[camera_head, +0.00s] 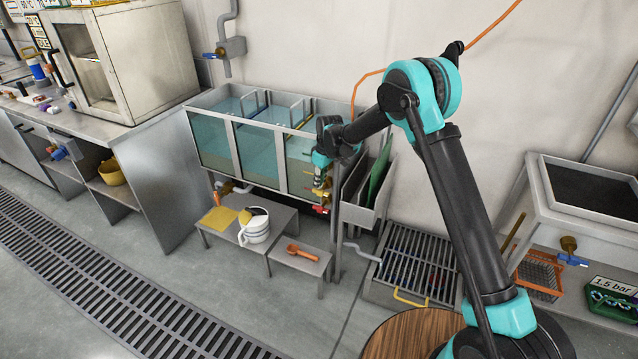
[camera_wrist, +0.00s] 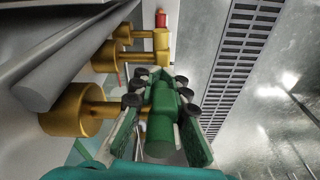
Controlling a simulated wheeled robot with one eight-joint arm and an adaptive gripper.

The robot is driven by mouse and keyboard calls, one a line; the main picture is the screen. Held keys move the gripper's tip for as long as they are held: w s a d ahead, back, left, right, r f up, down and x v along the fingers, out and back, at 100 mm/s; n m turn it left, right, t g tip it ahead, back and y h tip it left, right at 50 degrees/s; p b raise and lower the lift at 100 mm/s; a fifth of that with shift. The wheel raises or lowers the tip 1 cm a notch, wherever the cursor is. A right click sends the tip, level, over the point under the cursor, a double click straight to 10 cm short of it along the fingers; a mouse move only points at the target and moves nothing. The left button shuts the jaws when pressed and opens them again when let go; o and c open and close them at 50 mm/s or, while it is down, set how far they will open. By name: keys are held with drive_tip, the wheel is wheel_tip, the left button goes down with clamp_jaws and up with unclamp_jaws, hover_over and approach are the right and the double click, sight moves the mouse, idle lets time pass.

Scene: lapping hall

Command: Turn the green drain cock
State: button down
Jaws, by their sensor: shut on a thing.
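The green drain cock (camera_wrist: 161,122) is large in the middle of the wrist view, next to a brass fitting (camera_wrist: 75,110) at the left. My gripper (camera_wrist: 160,88) is shut on the green cock, with a finger on either side of it. In the head view my gripper (camera_head: 321,178) reaches down at the front right corner of the blue-green tank unit (camera_head: 236,140); the green cock is hard to make out there. A red cock (camera_head: 320,210) shows just below; it also shows at the top of the wrist view (camera_wrist: 161,18).
A small stool (camera_head: 310,264) bears an orange tool (camera_head: 300,252). A grated box (camera_head: 415,262) stands to the right. The floor in front is clear.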

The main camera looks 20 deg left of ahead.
drive_tip(key=c, duration=1.5)
unclamp_jaws()
drive_tip(key=shift+o, duration=0.2)
drive_tip(key=r, duration=0.4)
drive_tip(key=d+r, duration=0.1)
drive_tip(key=r, duration=0.6)
drive_tip(key=shift+d+r, duration=0.4)
